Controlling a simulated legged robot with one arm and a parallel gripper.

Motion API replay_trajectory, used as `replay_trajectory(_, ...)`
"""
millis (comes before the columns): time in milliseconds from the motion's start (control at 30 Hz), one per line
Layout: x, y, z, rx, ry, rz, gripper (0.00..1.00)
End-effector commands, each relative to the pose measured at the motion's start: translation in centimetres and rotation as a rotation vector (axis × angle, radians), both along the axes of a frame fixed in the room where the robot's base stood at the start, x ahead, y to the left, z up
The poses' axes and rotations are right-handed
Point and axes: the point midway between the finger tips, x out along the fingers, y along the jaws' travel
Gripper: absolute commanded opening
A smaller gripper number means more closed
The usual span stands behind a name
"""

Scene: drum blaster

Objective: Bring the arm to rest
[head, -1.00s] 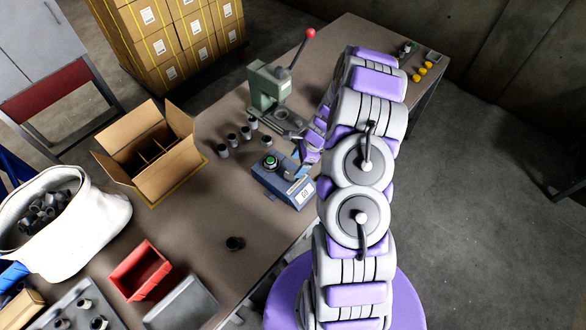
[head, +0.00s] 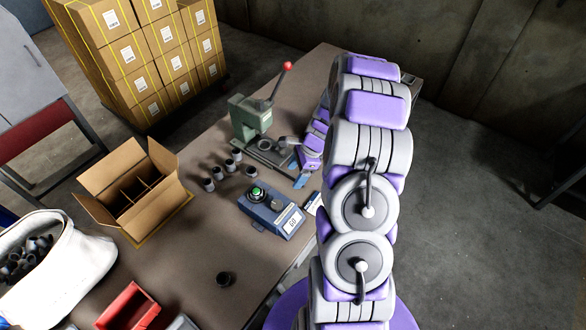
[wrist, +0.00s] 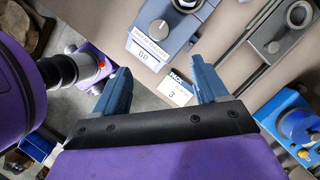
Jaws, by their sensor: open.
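My arm rises on the right of the head view and bends over the table (head: 180,255). My gripper (head: 303,180) shows partly behind it, beside the green lever press (head: 250,118). In the wrist view my gripper (wrist: 160,88) has its two blue fingers spread apart with nothing between them.
Several dark cylinders (head: 222,171) stand near the press. An open divided carton (head: 135,190), a white sack (head: 50,270) and a red bin (head: 128,308) are on the left. Stacked cartons (head: 150,55) stand behind. The floor at right (head: 470,220) is clear.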

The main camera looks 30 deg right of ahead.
Motion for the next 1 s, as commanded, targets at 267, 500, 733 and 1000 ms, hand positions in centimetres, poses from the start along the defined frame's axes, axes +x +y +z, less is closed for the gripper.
replay_trajectory(267,0.0,0.1,0.1,-0.001,-0.001,0.004,0.73)
replay_trajectory(500,-0.2,2.8,2.3,-0.017,-0.030,0.141,0.73)
replay_trajectory(733,-1.8,7.3,5.9,-0.044,-0.070,0.389,0.73)
replay_trajectory(1000,-4.9,12.0,9.5,-0.076,-0.110,0.674,0.73)
